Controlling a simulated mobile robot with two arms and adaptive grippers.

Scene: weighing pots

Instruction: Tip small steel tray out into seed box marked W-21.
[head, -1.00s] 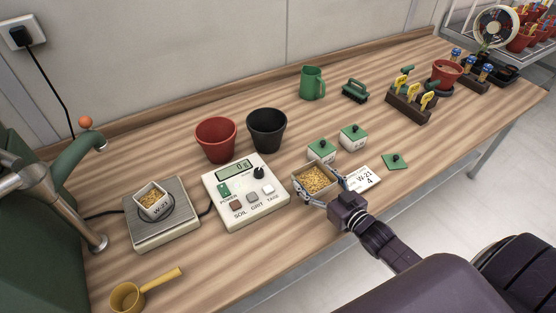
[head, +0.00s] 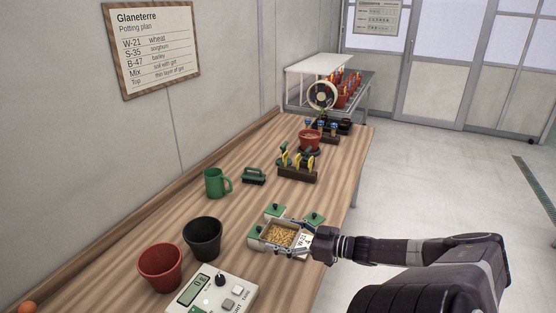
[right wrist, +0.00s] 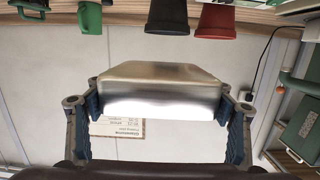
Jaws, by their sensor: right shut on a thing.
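My right gripper (head: 306,242) is shut on the small steel tray (head: 264,247), which holds yellow grain. The tray looks about level, in front of the green-lidded boxes, and hides part of them. In the right wrist view the tray's bare metal side (right wrist: 160,98) sits between both fingers of my right gripper (right wrist: 160,108). A card marked W-21 (head: 303,241) lies beside the tray, partly hidden by the gripper. The seed box marked W-21 is not in view now; earlier a small marked box of grain stood on the scale. My left gripper is not in view.
Green-lidded boxes (head: 276,211) and a loose green lid (head: 314,219) are close to the tray.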

